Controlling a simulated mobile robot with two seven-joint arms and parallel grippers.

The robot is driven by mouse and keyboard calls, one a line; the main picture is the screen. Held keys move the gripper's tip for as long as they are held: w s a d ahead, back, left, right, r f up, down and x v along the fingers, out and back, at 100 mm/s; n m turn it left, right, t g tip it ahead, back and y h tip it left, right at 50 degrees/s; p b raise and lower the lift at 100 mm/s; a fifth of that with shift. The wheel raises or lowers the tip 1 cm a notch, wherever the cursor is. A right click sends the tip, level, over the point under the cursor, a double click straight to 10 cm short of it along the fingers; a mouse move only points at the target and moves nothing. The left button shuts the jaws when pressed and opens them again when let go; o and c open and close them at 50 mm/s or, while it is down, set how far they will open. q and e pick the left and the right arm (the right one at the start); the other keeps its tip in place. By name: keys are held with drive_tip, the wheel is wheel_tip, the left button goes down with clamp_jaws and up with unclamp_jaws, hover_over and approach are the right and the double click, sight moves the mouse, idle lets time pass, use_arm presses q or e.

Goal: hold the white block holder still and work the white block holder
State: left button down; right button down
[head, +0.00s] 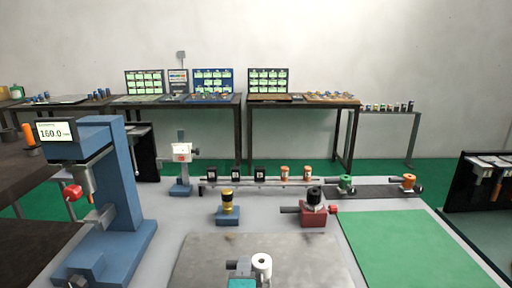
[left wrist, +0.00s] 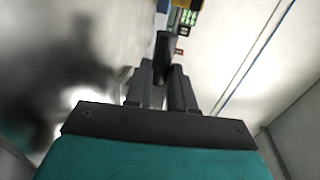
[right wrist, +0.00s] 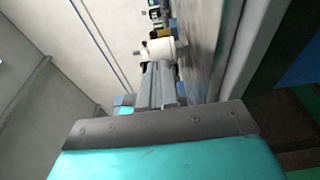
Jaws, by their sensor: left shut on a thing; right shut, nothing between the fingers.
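The white block holder (head: 262,262) is at the bottom middle of the head view, a white cylinder with a dark hole in its top, at the grey plate's front. My left gripper (head: 243,266) is just left of it. In the left wrist view its fingers (left wrist: 164,78) are shut on a dark bar (left wrist: 163,48), which looks like the holder's handle. In the right wrist view the white holder (right wrist: 161,48) lies just beyond my right gripper (right wrist: 156,70), which is shut and empty. Whether those fingertips touch it, I cannot tell. The holder's lower part is hidden.
A grey plate (head: 210,262) covers the front middle of the table. A blue press (head: 125,190) with a display stands at left. A brass-topped block (head: 228,209) and a red block with a black top (head: 314,209) stand behind the plate. A green mat (head: 410,248) lies clear at right.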

use_arm(q)
drive_tip(key=shift+s+f, duration=0.1)
drive_tip(key=shift+f, duration=0.35)
use_arm(e)
drive_tip(key=v, duration=0.2)
drive_tip(key=a+v, duration=0.1)
drive_tip(key=v, duration=0.2)
drive_tip(key=shift+s+a, duration=0.1)
drive_tip(key=shift+s, duration=0.15)
use_arm(q)
drive_tip(key=c, duration=1.2)
unclamp_jaws()
drive_tip(key=o, duration=0.3)
drive_tip(key=shift+r, duration=0.3)
